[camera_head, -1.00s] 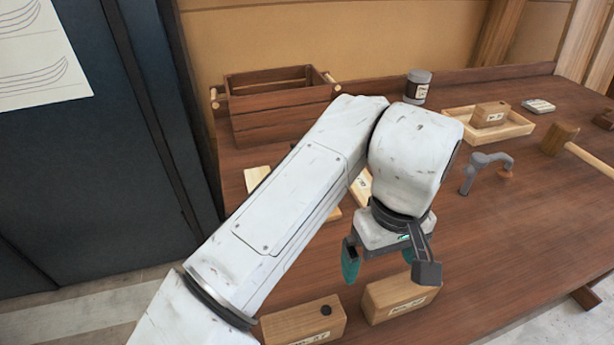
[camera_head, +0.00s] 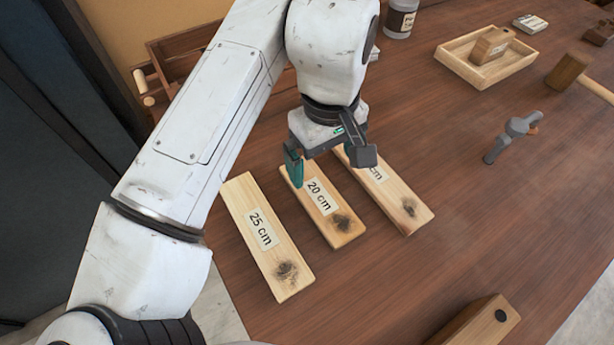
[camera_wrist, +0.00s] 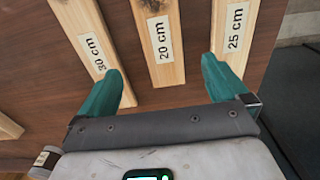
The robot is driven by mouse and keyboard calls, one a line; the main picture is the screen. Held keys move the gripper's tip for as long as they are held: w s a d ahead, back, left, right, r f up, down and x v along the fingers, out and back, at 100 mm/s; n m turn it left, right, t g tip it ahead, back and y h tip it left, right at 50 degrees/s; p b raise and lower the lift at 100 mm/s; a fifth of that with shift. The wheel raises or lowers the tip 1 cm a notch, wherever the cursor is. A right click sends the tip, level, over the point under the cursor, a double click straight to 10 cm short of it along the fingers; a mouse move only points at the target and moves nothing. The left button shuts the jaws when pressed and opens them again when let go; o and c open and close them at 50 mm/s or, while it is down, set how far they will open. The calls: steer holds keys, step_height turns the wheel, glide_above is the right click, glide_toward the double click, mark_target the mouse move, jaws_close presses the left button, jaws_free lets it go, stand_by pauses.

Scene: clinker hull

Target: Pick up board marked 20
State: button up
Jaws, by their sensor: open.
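The board marked 20 cm (camera_head: 337,227) lies flat on the bench between two other boards, with a dark knot near its front end. It also shows in the wrist view (camera_wrist: 167,65), running up from between my fingertips. My gripper (camera_head: 327,165) is open and empty above the far end of this board, which it partly hides. In the wrist view my teal fingers (camera_wrist: 161,78) stand on either side of the board's line, apart from it. The exact height above the board is hard to tell.
The 25 cm board (camera_head: 265,240) lies left of it, and another board (camera_head: 405,208), reading 30 cm in the wrist view (camera_wrist: 78,30), lies right. A clamp-like grey tool (camera_head: 511,137), a tray (camera_head: 458,60) and a wooden block (camera_head: 478,322) stand further right.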

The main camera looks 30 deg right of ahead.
glide_above(320, 196)
step_height(320, 196, down, 5)
steer(key=shift+d+f, duration=0.1)
steer(key=shift+f+p, duration=0.3)
steer(key=shift+f, duration=2.45)
steer(key=c, duration=1.1)
steer(key=shift+r, duration=0.15)
